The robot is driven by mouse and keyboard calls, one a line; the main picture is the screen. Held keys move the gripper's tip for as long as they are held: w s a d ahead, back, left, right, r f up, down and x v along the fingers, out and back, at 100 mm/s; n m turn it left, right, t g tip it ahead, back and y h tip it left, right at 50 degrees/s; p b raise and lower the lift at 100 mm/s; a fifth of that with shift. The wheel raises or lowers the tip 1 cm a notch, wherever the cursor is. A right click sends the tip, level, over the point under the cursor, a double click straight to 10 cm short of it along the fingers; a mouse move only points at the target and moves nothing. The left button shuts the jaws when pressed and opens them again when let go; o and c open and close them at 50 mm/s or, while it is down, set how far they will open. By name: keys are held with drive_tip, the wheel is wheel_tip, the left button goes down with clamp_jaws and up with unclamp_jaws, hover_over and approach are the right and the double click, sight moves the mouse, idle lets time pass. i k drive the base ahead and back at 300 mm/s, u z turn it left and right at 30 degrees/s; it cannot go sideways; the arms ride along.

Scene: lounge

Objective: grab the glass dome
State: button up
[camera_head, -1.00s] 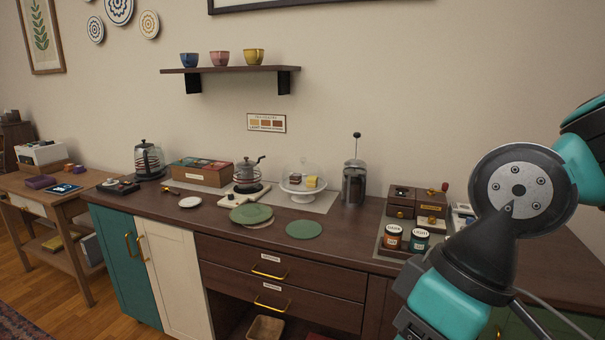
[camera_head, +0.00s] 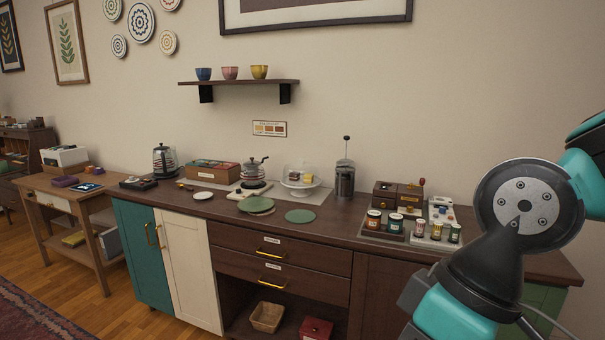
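The clear glass dome (camera_head: 300,170) stands on a white cake stand (camera_head: 300,188) on the dark wooden counter, with small cakes or similar pieces visible under it. It is between a kettle on the left and a French press on the right. My arm fills the right side of the view, well to the right of the dome and nearer the camera. My gripper is outside the picture.
A French press (camera_head: 345,180) stands close right of the dome, and a kettle (camera_head: 254,170) on its left. Green plates (camera_head: 300,216) lie in front. Jars (camera_head: 396,222) and wooden boxes (camera_head: 398,195) stand to the right. A shelf (camera_head: 240,82) with cups hangs above.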

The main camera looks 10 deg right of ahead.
sight(301, 173)
drive_tip(key=u, duration=0.55)
drive_tip(key=i, duration=0.75)
drive_tip(key=u, duration=0.65)
drive_tip(key=i, duration=1.75)
drive_tip(key=z, duration=1.35)
drive_tip(key=i, duration=0.8)
drive_tip(key=z, duration=0.85)
